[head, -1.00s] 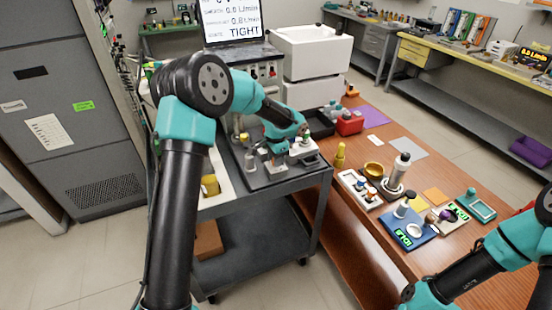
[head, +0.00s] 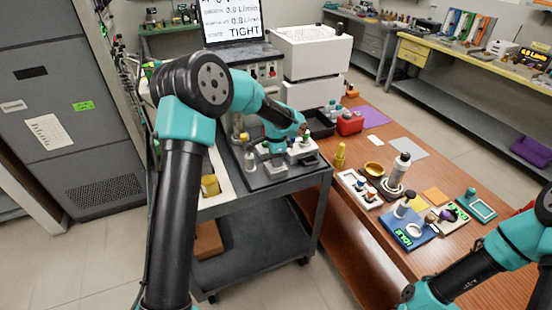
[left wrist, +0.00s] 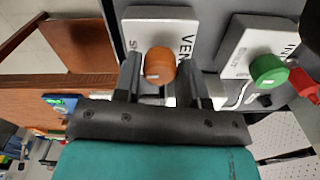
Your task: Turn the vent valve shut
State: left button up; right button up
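The vent valve has an orange round knob (left wrist: 159,65) on a white plate (left wrist: 183,22) marked VENT, with the partly covered letters "SH" at its left. My left gripper (left wrist: 159,78) is open, with one finger on each side of the knob. Narrow gaps seem to show between fingers and knob, so contact cannot be told. In the head view my left gripper (head: 275,165) is low over the dark board on the cart, and it hides the vent knob there. My right arm shows at the lower right; its gripper is out of view.
A green knob (left wrist: 268,70) on a second white plate (left wrist: 262,38) stands right of the vent plate, with a red part beyond it. A screen (head: 231,20) at the back reads TIGHT. The wooden bench (head: 440,262) at the right holds several small items.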

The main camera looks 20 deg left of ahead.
pick_arm(q)
jog(key=o, duration=0.3)
jog(key=shift+o, duration=0.2)
notch_tip(320, 180, up, 17)
jog(key=shift+r, duration=0.2)
dwell(0.4)
dwell(0.3)
